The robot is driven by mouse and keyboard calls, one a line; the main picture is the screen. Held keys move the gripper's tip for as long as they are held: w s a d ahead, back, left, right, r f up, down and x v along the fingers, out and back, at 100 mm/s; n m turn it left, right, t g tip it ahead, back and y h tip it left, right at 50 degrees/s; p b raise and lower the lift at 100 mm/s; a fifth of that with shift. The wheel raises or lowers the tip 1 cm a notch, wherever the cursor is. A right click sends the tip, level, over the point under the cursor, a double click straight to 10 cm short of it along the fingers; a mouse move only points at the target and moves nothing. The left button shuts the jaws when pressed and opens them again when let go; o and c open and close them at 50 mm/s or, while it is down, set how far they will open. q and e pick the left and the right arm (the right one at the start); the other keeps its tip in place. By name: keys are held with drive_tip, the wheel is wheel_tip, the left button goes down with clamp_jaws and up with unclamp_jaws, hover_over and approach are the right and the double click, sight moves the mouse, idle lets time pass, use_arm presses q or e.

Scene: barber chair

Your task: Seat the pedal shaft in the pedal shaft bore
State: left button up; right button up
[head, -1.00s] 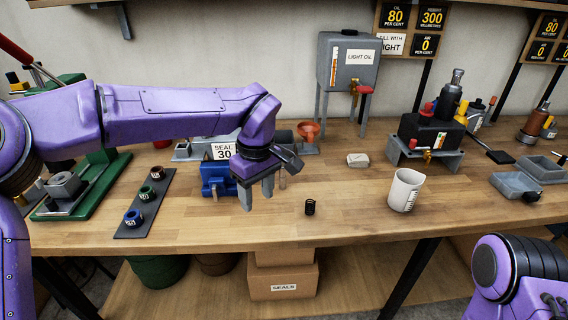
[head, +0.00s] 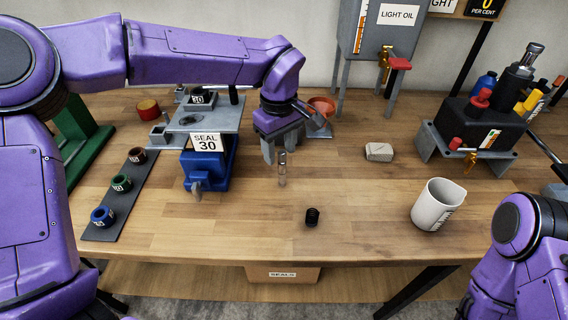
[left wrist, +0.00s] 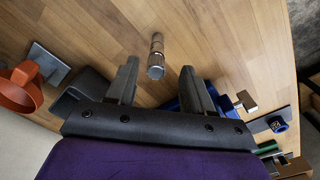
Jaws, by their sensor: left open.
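A slim metallic pin, which looks like the pedal shaft (head: 282,172), stands upright on the wooden bench in the head view. It also shows in the left wrist view (left wrist: 156,56), ahead of the gap between the fingers. My left gripper (head: 283,152) is open and empty, just behind and above the shaft in the head view. In the left wrist view its two fingers (left wrist: 160,85) are spread, with the shaft not gripped. The black pump unit (head: 482,128) stands on a grey bracket at the right. I cannot make out the pedal shaft bore. My right gripper is out of view.
A small black ring-like part (head: 312,216) lies in front of the shaft. A light block (head: 379,152) lies behind.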

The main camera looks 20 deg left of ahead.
sight(282, 161)
use_arm(q)
drive_tip(key=shift+s+f, duration=0.2)
drive_tip(key=shift+f, duration=0.2)
drive_tip(key=f, duration=0.2)
drive_tip(key=w+f, duration=0.1)
drive_tip(key=f, duration=0.2)
drive_tip(key=shift+d+p, duration=0.2)
drive_tip(key=shift+p, duration=0.15)
drive_tip(key=shift+f, duration=0.3)
drive_tip(key=shift+s, duration=0.25)
drive_tip(key=shift+w, duration=0.1)
clamp_jaws()
